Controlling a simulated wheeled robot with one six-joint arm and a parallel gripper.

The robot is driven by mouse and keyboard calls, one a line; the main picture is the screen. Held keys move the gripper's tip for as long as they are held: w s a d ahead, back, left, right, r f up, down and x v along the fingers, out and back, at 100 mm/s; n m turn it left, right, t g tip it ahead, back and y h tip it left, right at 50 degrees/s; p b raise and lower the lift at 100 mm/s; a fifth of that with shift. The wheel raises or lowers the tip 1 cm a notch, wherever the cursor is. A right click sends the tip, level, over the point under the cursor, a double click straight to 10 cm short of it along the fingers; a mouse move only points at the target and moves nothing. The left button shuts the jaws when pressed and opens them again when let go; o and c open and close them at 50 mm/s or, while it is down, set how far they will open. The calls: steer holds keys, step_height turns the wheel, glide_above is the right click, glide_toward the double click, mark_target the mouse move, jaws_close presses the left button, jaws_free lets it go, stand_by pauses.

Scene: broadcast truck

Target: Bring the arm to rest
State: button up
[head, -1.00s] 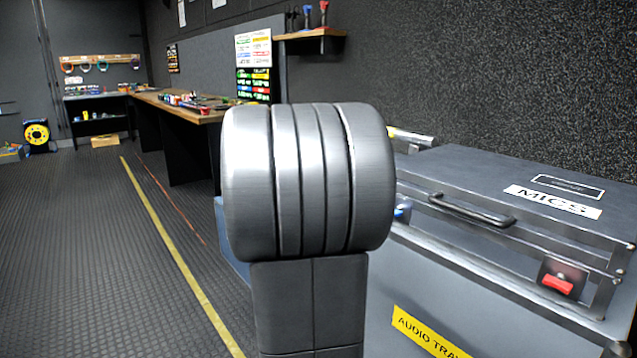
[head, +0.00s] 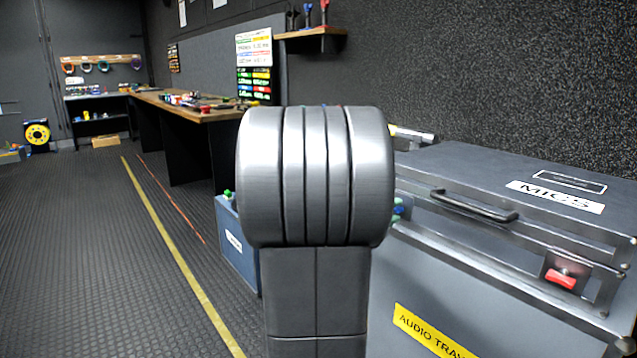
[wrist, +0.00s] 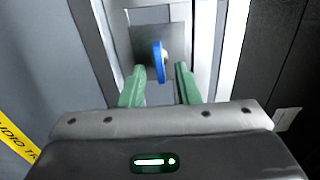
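My gripper (wrist: 160,84) has two green fingers, spread apart in the wrist view. A thin blue lever or knob (wrist: 159,62) on a dark plate shows in line with the gap between them, apparently just beyond the tips. The fingers do not press on it; exact depth is hard to tell. In the head view my own arm hides most of the gripper. A bit of blue, apparently that lever (head: 399,207), shows at the arm's right edge.
A grey case marked MICS (head: 470,165) with a handle and a red latch (head: 560,279) stands close on the right. A blue bin (head: 236,243) is behind my arm. A long workbench (head: 190,108) runs along the wall. The floor at left is clear.

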steer(key=p+v, duration=0.3)
steer(key=v, duration=1)
steer(key=shift+n, duration=0.3)
steer(key=x, duration=0.4)
steer(key=b+x, duration=0.1)
steer(key=x, duration=0.4)
steer(key=b+x, duration=0.1)
steer(key=x, duration=0.3)
steer(key=shift+w+d+r, duration=0.2)
steer(key=shift+d+r, duration=0.1)
steer(key=n+p, duration=0.5)
steer(key=n, duration=0.1)
steer(key=n+p, duration=0.3)
steer(key=n, duration=0.1)
steer(key=shift+w+a+r+p, duration=0.1)
steer(key=shift+a+r+p, duration=0.1)
steer(key=shift+r+p, duration=0.1)
steer(key=shift+f, duration=0.1)
